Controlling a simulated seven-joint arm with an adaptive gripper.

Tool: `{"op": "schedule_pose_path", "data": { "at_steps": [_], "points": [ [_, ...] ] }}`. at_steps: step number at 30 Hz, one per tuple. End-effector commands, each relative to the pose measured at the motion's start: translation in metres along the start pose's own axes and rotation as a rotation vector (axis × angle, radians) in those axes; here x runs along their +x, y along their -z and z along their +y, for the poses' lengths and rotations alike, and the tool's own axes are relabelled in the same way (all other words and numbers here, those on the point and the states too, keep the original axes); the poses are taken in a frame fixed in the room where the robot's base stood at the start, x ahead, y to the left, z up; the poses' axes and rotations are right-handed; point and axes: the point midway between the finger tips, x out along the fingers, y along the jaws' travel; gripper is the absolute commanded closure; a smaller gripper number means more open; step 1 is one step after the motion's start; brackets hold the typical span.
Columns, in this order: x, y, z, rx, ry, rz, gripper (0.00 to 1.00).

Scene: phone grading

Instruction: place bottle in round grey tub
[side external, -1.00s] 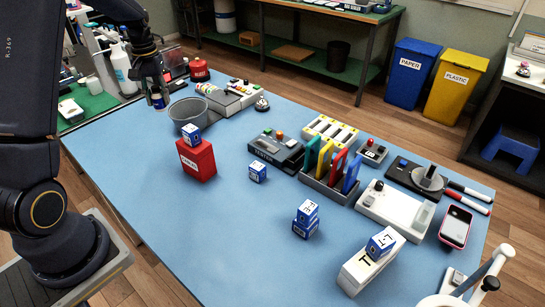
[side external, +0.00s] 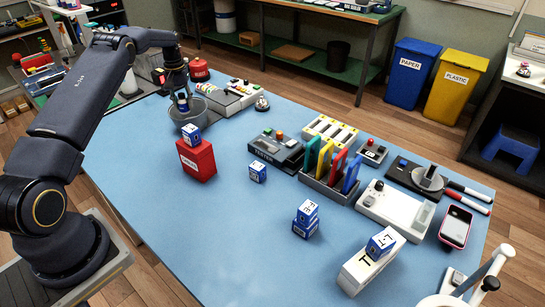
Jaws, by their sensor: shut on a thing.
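The round grey tub (side external: 188,119) stands on the blue table at the back left, behind the red box. My gripper (side external: 182,101) is over the tub, pointing down, with its fingertips at about the height of the rim. It is shut on a small dark blue bottle (side external: 183,106), which shows only as a small patch between the fingers. The bottle appears to be over or just inside the tub's opening. I cannot tell whether it touches the tub.
A red box (side external: 197,161) with a blue-and-white block (side external: 191,133) on top stands just in front of the tub. A grey device (side external: 228,100) and a red canister (side external: 199,70) are close behind it. The table's left front is clear.

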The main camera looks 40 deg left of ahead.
Motion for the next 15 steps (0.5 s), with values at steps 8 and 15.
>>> {"op": "schedule_pose_path", "data": {
  "at_steps": [8,15],
  "points": [
    [0.03,0.0,0.0,0.0,0.0,0.0,0.96],
    [0.031,-0.001,0.0,0.0,0.0,0.0,0.96]
  ]
}}
